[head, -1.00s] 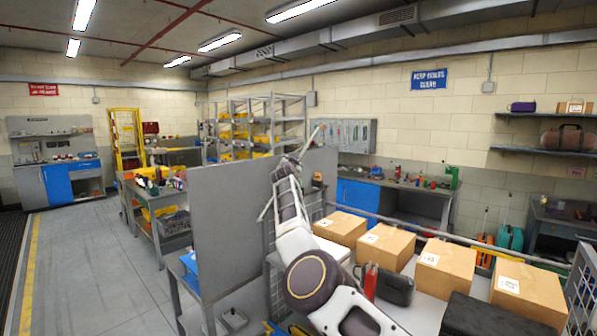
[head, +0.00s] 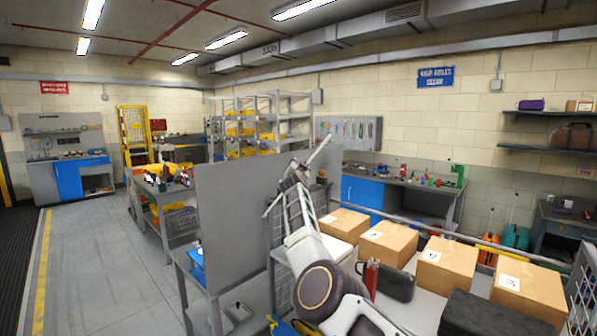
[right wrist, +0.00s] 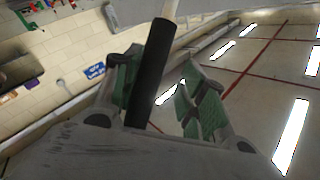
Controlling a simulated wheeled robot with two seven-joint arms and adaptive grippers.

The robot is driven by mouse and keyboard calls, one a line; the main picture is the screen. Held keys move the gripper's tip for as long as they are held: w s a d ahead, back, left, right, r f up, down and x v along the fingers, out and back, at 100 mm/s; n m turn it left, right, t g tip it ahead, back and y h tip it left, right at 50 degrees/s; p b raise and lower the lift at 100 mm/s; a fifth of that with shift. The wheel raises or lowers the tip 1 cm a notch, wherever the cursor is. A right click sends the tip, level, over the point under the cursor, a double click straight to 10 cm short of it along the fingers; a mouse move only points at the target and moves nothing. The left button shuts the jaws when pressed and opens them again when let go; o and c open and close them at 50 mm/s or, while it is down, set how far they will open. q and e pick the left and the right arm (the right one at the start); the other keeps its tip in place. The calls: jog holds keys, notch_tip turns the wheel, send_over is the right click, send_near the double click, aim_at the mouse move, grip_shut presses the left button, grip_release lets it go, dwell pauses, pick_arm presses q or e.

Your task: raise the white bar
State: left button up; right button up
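A thin pale bar (head: 320,148) shows in the head view, slanting up to the right at the top of my right arm. My right gripper (head: 292,178) is up there in front of the grey panel, small and partly hidden by its own wrist. In the right wrist view, a dark-looking round bar (right wrist: 153,75) runs across my right gripper (right wrist: 162,85). The green-padded fingers stand apart, with a gap between the bar and the right-hand finger. I cannot tell whether the bar touches the other finger, or whether it is the same pale bar. My left gripper is out of view.
A grey upright panel (head: 232,215) stands just left of my right arm. Cardboard boxes (head: 388,242), a red bottle (head: 371,277) and black cases (head: 397,283) sit at the right. A pale rail (head: 440,232) runs behind the boxes. The left floor is clear.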

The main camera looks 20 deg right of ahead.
jog(key=shift+s+a, duration=0.15)
jog(key=shift+a, duration=0.1)
jog(key=b+v, duration=0.5)
jog(key=v, duration=1)
jog(key=shift+s+f+b, duration=0.25)
jog(key=shift+f+b, duration=0.05)
jog(key=shift+f, duration=0.05)
dwell(1.9)
dwell(0.5)
dwell(0.4)
